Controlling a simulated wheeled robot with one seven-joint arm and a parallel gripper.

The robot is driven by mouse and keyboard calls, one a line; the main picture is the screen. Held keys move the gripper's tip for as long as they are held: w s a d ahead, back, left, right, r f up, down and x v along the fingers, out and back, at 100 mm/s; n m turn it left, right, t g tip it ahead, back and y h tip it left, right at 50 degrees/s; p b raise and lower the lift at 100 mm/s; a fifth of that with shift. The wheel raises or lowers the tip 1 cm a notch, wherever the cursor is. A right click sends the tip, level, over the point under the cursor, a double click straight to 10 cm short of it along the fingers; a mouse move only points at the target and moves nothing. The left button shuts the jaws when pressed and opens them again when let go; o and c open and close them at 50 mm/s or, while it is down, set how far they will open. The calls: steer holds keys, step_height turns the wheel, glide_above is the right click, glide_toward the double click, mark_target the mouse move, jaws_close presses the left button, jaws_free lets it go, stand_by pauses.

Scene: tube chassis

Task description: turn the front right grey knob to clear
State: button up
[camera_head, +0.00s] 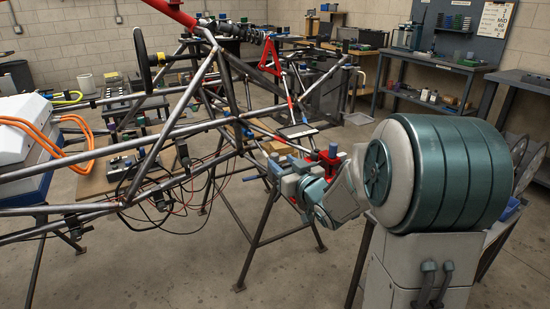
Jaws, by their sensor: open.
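My arm reaches in from the right, and my gripper (278,178) is at the front right of the tube chassis (170,130). The gripper is open, but its fingertips are small and partly lost among the tubes and parts there. I cannot pick out the front right grey knob for certain; my wrist or the parts around it may cover it. A red fitting (330,160) with a blue top stands just right of my gripper, close behind my wrist. I cannot tell whether the gripper touches anything.
The chassis rests on dark stand legs (260,238). Loose black and red wires (185,205) hang beneath it. A white and blue unit (22,140) with orange cables sits at the left. Workbenches (435,62) line the back right. The floor in front is clear.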

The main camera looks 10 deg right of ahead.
mark_target(277, 158)
steer(key=x, duration=0.5)
steer(key=shift+w+a, duration=0.1)
steer(key=shift+w, duration=0.05)
jaws_close()
